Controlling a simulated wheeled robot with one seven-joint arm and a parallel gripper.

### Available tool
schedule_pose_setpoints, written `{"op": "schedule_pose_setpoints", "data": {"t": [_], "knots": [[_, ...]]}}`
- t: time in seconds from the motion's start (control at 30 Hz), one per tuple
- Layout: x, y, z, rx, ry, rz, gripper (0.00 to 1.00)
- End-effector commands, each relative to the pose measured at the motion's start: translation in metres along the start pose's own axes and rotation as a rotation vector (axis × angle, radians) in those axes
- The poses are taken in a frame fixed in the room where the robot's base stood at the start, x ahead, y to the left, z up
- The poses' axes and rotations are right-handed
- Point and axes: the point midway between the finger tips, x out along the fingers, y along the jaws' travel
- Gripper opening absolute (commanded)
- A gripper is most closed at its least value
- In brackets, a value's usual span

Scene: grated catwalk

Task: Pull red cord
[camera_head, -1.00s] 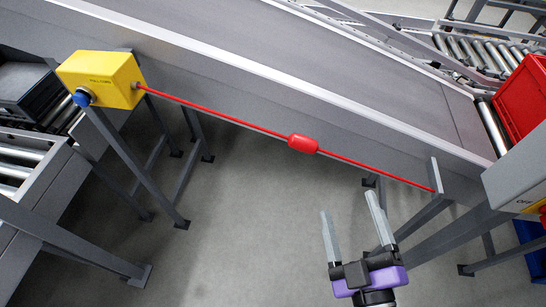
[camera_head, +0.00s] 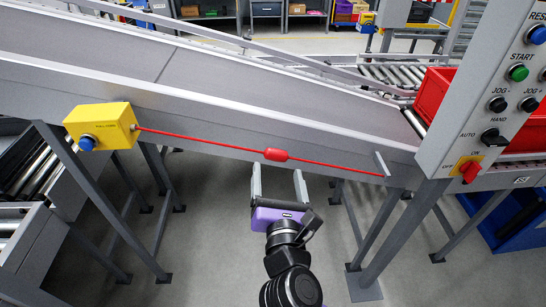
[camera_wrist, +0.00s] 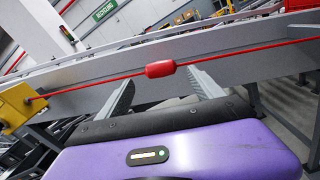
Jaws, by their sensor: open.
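The red cord (camera_head: 215,145) runs taut along the side of the conveyor, from a yellow pull-cord box (camera_head: 101,127) on the left to a small grey bracket (camera_head: 381,165) on the right. A thicker red grip (camera_head: 276,154) sits near the cord's middle. It also shows in the wrist view (camera_wrist: 160,69), with the cord on both sides. My gripper (camera_head: 277,170) is open and empty, its fingers pointing towards the cord just below the red grip. In the wrist view the fingertips (camera_wrist: 160,80) lie to either side of the grip. I cannot tell whether they touch the cord.
The conveyor (camera_head: 120,90) stands behind the cord. A control panel (camera_head: 490,100) with buttons and a red switch is on the right, above a blue bin (camera_head: 515,220). Grey support legs stand at both sides. The floor (camera_head: 215,230) between them is clear.

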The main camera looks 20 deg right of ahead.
Motion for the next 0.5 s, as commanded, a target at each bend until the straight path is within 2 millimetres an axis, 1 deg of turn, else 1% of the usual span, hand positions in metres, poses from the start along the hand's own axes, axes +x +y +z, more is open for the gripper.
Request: {"op": "schedule_pose_setpoints", "data": {"t": [0.1,0.3,0.4,0.5], "knots": [[0.019,0.000,0.002,0.003,-0.002,-0.002,0.76],[0.049,0.001,0.002,0.004,-0.001,0.000,0.76],[0.059,0.000,0.001,0.004,0.000,0.000,0.76],[0.065,0.000,0.001,0.004,-0.001,0.000,0.76]]}}
